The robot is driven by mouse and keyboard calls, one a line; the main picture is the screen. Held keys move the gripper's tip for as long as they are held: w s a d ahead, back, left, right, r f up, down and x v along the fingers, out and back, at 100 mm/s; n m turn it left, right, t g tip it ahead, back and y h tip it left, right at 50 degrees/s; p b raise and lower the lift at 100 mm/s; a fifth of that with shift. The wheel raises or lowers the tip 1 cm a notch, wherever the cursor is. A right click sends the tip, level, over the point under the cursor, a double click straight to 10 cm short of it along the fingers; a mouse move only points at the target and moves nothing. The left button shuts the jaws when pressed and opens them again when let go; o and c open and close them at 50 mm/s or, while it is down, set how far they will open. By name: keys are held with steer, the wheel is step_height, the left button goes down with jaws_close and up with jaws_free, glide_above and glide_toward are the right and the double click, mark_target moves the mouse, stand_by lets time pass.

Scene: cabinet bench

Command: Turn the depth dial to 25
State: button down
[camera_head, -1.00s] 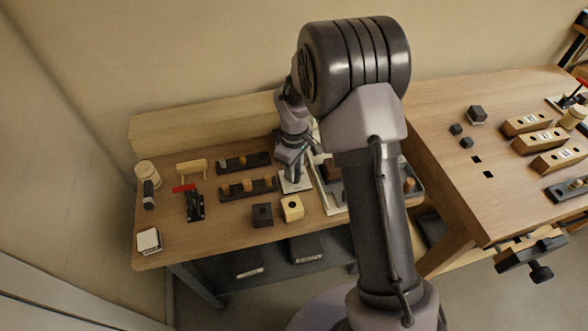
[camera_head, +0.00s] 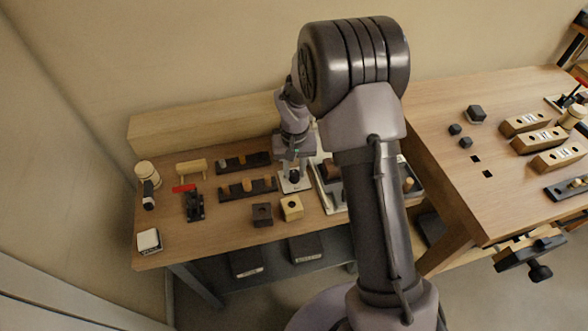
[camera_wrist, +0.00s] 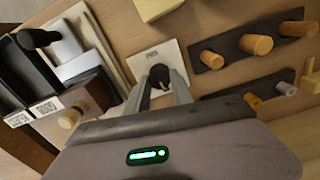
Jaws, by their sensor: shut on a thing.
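The depth dial is a small black knob (camera_wrist: 158,73) on a square white plate (camera_wrist: 176,54) with small print that I cannot read surely. My gripper (camera_wrist: 160,84) has one finger on each side of the knob and is shut on it. In the head view my gripper (camera_head: 295,172) points down at the white plate (camera_head: 286,188) on the left bench. The fingers and wrist hide part of the plate. I cannot read a scale or the dial's setting.
Dark racks with wooden pegs (camera_wrist: 232,52) lie beside the plate. A tray of parts (camera_wrist: 82,62) stands on its other side. A dark block (camera_head: 262,213) and a pale block (camera_head: 291,207) sit nearer the bench's front edge. The bench's front left is mostly clear.

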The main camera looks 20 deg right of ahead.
mark_target(295, 173)
steer(key=m+b, duration=0.1)
steer(key=m, duration=0.5)
steer(key=shift+m, duration=0.3)
steer(key=m+b, duration=0.1)
steer(key=m, duration=0.5)
steer(key=shift+d, duration=0.1)
steer(key=shift+m, duration=0.5)
steer(key=c, duration=1.1)
jaws_free()
steer(key=shift+s, duration=0.1)
step_height(295, 173, up, 18)
steer(key=p, duration=0.6)
steer(key=shift+f, duration=0.25)
